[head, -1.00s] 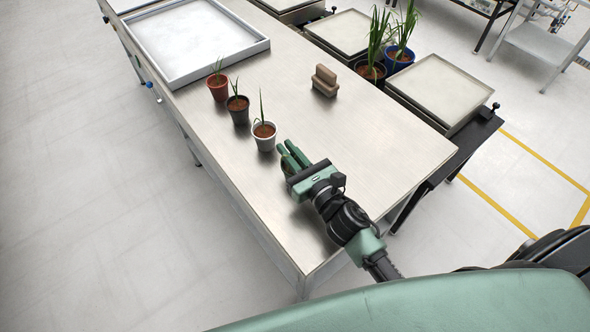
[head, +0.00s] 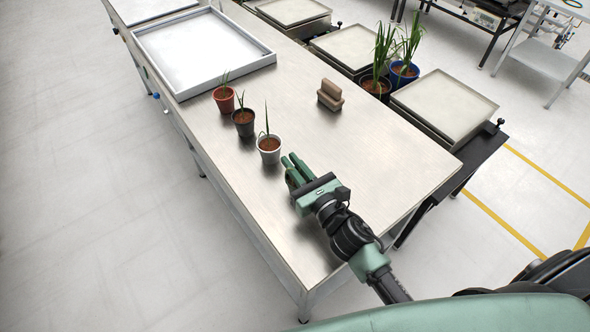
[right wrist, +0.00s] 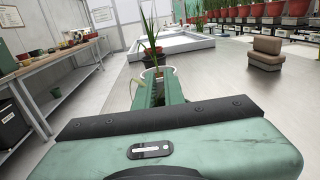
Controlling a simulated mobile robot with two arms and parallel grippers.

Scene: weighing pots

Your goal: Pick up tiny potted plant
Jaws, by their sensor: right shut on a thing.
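My right gripper (head: 292,166) is low over the front part of the steel table, its fingers shut on a tiny potted plant (head: 290,182). In the right wrist view the green fingers (right wrist: 158,92) point forward and the held pot is mostly hidden. Just beyond the fingertips stands a white pot (head: 269,157) with a thin green shoot. A black pot (head: 244,131) and a terracotta pot (head: 224,106) follow in a row. My left gripper is not in view.
A brown block-like object (head: 330,99) stands there. A large white tray (head: 190,75) lies at the far end. Taller plants in a black pot (head: 377,90) and a blue pot (head: 402,79) stand beyond the right edge.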

